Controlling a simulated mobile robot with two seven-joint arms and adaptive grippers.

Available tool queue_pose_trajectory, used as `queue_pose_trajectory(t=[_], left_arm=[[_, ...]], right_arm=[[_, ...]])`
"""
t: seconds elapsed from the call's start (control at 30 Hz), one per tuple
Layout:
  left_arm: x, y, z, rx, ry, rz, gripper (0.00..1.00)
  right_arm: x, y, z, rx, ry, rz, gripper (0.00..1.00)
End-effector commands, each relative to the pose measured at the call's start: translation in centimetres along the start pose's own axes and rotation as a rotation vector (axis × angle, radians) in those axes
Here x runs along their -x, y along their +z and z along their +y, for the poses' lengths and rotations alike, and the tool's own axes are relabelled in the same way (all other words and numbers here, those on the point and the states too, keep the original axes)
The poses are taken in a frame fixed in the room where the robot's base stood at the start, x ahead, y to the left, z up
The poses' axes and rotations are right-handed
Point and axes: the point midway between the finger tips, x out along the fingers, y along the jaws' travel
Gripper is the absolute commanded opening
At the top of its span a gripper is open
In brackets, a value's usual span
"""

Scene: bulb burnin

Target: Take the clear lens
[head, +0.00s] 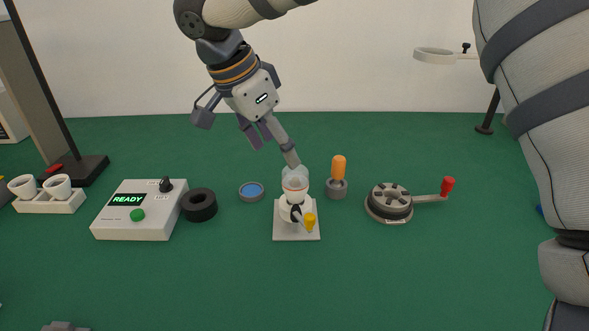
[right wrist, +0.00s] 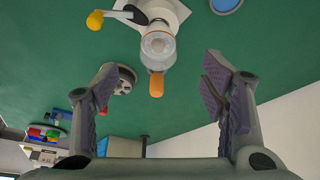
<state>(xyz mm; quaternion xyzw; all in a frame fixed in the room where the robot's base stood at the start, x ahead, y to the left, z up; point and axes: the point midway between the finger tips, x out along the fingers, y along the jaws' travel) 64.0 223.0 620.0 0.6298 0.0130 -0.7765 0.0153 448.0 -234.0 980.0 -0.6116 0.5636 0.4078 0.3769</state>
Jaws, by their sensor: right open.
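The clear lens (head: 295,174) is a see-through cup-like piece on top of a small white stand (head: 281,231) with a yellow-knobbed lever. In the right wrist view the clear lens (right wrist: 158,44) is at the upper middle, seen nearly end-on. My right gripper (head: 268,148) is open and empty, above and behind the stand, tilted down toward it. One finger reaches close to the lens in the head view; contact cannot be told. In the right wrist view its fingers (right wrist: 160,88) are wide apart, with the lens beyond the gap. A grey piece at the bottom left may be my left gripper.
Near the stand are a blue disc in a dark ring (head: 252,192), a black ring (head: 199,205) and an orange-handled tool in a grey holder (head: 338,170). A crank device (head: 389,204) is at right, a READY box (head: 141,209) at left. The front of the green table is clear.

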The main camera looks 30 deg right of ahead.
Motion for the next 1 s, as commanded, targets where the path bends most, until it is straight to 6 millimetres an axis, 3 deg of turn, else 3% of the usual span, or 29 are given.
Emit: queue_pose_trajectory(t=[0.4, 0.67, 0.83, 1.0], left_arm=[[0.4, -0.3, 0.0, 0.0, 0.001, 0.015, 0.4], [0.4, -0.3, 0.0, 0.0, 0.001, 0.014, 0.4], [0.4, -0.3, 0.0, 0.0, 0.001, 0.014, 0.4], [0.4, -0.3, 0.0, 0.0, 0.001, 0.014, 0.4]], right_arm=[[-6.7, -0.7, 0.5, -0.001, 0.0, 0.001, 0.66], [-7.3, -0.7, 0.4, -0.003, -0.002, 0.0, 0.66], [-7.2, -0.7, 0.4, -0.003, -0.002, 0.0, 0.33], [-7.2, -0.7, 0.4, -0.003, -0.002, 0.0, 0.31]])
